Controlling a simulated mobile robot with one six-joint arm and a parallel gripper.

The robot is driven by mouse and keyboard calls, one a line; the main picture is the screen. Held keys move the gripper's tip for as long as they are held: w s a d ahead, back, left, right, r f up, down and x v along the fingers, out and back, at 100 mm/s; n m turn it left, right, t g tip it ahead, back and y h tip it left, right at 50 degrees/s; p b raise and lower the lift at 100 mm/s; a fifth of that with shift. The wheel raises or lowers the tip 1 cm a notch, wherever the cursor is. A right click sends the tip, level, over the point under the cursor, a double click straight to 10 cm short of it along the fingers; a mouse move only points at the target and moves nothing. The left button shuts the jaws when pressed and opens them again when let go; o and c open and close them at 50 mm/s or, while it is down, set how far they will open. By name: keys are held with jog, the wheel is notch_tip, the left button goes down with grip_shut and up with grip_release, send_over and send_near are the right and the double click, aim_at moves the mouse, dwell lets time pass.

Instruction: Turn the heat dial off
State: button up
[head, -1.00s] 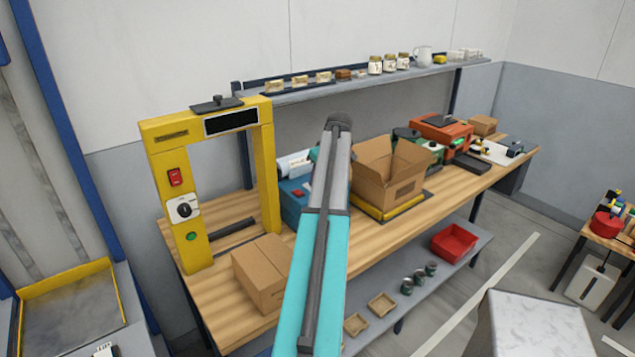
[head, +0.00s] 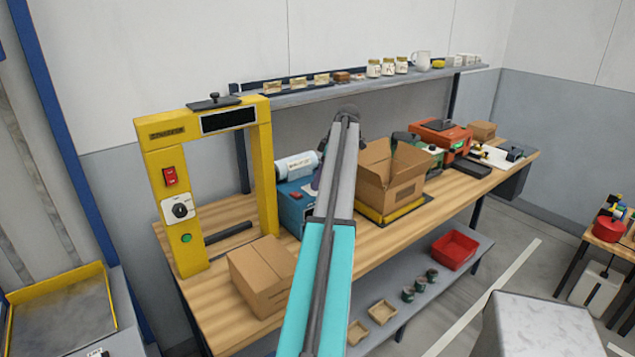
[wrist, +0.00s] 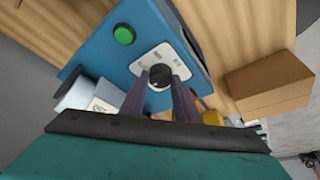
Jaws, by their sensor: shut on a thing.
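A black round dial (wrist: 160,75) sits on a white marked plate on a blue machine (wrist: 130,62). My gripper (wrist: 162,86) has a dark finger on each side of the dial and is shut on it. The plate's markings are too small to read, so I cannot tell the dial's setting. In the head view the blue machine (head: 288,208) stands on the bench, partly behind my arm. That arm hides the dial and most of my gripper there.
A yellow frame (head: 154,155) with its own dial (head: 180,210) stands left of the machine. A closed carton (head: 262,277) is in front, and an open carton (head: 402,190) stands to the right. A shelf (head: 300,97) runs above the wooden bench (head: 390,240).

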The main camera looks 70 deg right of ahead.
jog(key=shift+w, duration=0.2)
jog(key=o, duration=1)
jog(key=shift+o, duration=0.2)
jog(key=shift+s, duration=0.1)
jog(key=shift+s+d+r, duration=0.15)
jog(key=shift+s+r, duration=0.15)
jog(key=shift+r, duration=0.15)
jog(key=p+v, duration=0.1)
jog(key=v, duration=1.1)
jog(key=shift+r, duration=0.35)
